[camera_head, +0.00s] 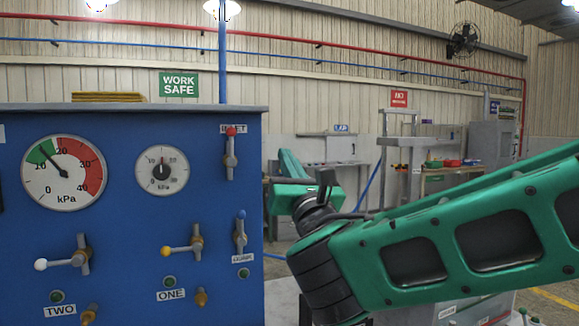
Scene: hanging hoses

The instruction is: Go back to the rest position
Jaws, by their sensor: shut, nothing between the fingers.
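My green arm (440,255) reaches in from the right edge, across the lower right of the head view. It bends at a black joint near the middle. My gripper (325,183) shows only as a small dark shape at the arm's far end, just right of the blue panel's edge. It looks shut and empty, but its fingers are small and partly hidden by the arm. It appears clear of the panel, touching nothing that I can see.
A blue panel (110,235) fills the left, with two gauges, several levers and an inlet valve (231,152). Its knobs and levers stick out. Behind are workbenches, a grey cabinet (492,141) and a wall fan (463,40).

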